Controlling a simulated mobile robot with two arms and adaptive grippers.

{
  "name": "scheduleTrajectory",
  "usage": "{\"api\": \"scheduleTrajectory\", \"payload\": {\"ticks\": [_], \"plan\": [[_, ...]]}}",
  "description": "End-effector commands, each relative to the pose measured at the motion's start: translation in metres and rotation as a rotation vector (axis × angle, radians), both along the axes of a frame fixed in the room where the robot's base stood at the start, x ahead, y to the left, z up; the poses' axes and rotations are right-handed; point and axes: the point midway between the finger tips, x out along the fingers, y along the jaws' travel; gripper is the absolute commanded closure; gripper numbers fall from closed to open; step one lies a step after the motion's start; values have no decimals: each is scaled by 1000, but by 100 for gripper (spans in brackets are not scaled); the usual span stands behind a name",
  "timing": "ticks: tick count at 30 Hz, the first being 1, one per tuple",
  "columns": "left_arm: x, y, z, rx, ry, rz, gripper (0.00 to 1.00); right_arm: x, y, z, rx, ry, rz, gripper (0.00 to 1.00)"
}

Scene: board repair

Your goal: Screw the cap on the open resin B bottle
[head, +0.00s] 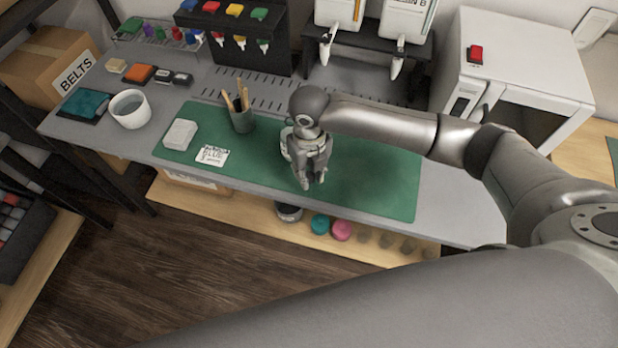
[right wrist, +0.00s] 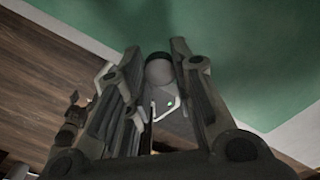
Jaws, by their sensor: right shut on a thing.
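My right gripper (head: 308,183) points down over the front part of the green mat (head: 375,185). In the right wrist view, its fingers (right wrist: 182,62) are shut on a small round grey thing (right wrist: 160,72); I cannot tell for sure whether it is the cap. In the head view the fingers hide it. A white resin bottle whose label ends in B (head: 408,20) stands on the dark rack at the back, its top cut off by the frame. The gripper is well in front of it. My left gripper is not in view.
Another white bottle (head: 340,14) stands left of the B bottle on the rack (head: 372,42). A white cabinet (head: 515,65) stands right. The mat's right part is clear.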

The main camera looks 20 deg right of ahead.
Motion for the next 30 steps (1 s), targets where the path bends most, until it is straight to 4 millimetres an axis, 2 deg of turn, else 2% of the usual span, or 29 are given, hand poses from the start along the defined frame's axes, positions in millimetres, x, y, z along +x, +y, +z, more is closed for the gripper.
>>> {"api": "scheduleTrajectory", "payload": {"ticks": [9,15,21,30], "plan": [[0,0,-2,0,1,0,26,-51,-4,57,-1,0,6,84],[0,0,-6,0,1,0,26,-92,-7,72,-2,4,5,84],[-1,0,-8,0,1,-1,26,-121,-9,85,-2,4,3,84],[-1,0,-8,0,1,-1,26,-138,-10,93,-3,5,0,84]]}}
